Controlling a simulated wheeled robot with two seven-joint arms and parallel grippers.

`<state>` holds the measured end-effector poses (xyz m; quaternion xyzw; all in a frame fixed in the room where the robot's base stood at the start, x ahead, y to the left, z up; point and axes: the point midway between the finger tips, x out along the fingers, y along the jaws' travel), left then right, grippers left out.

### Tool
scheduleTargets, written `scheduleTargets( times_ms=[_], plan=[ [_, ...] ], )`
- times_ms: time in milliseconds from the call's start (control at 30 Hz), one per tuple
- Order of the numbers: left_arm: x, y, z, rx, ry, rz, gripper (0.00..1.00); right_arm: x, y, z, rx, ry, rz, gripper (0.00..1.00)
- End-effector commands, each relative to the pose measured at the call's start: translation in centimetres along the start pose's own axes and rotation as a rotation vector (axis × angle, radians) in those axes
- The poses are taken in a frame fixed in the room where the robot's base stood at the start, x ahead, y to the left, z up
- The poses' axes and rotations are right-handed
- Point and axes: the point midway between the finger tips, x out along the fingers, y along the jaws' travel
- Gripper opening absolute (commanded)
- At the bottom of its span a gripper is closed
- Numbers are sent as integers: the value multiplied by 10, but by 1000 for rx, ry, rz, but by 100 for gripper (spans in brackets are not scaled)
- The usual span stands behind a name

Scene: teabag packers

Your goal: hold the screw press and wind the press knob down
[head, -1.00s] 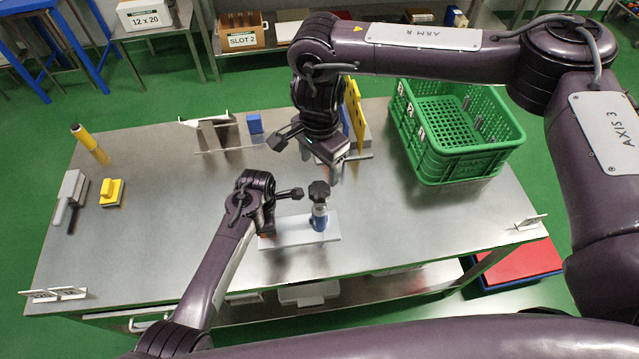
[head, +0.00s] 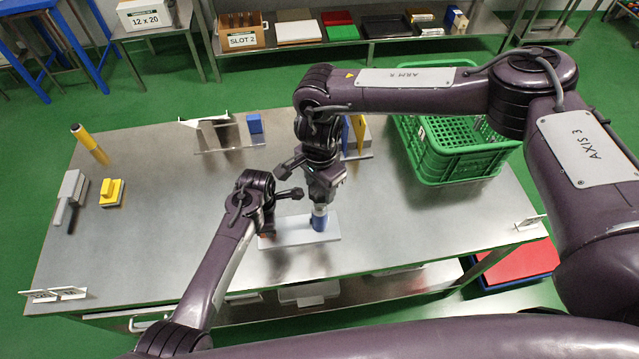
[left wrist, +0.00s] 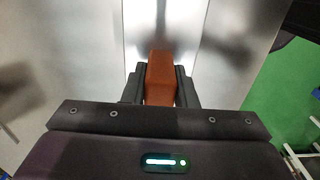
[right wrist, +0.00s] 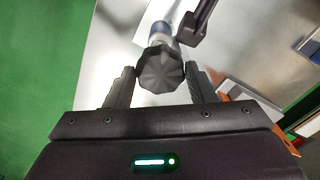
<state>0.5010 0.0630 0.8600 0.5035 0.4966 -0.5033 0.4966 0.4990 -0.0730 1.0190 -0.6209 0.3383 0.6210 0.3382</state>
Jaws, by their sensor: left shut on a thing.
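The screw press stands on the table with a pale base plate (head: 285,238) and a blue and grey post (head: 319,221). Its dark, lobed press knob (right wrist: 160,71) shows in the right wrist view; my right gripper mostly hides it in the head view. My right gripper (right wrist: 160,70) is open, with its fingertips on either side of the knob; I cannot tell whether they touch it. My left gripper (left wrist: 160,80) is shut on an orange-brown block (left wrist: 160,82) at the left end of the press.
A green crate (head: 455,165) stands at the right back of the table (head: 160,220). A rack with a blue block (head: 254,123) and a yellow-and-blue stand (head: 357,135) are behind my grippers. The table's left middle is clear.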

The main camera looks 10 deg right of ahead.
Motion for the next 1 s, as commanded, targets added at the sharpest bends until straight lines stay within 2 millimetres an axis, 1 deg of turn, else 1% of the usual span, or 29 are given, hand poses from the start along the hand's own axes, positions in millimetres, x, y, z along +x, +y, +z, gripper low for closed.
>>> scheduleTargets(
  times_ms=[33,100,200,367,567,767,1000],
  plan=[
    [1,-1,0,0,1,-2,0,0,0,0,0,0,0,43],
    [1,-1,0,0,1,-2,0,0,0,0,0,0,0,33],
    [1,-1,0,0,1,-2,0,0,0,0,0,0,0,23],
    [1,-1,-1,-1,1,-2,0,0,0,0,9,0,0,22],
    [1,-1,-1,-1,1,-2,0,-1,0,0,68,-1,0,22],
    [1,-1,-1,-2,1,-2,0,-1,0,0,201,-1,0,22],
    [1,-1,-1,-2,1,-2,0,-1,0,1,423,-2,0,22]
  ],
)
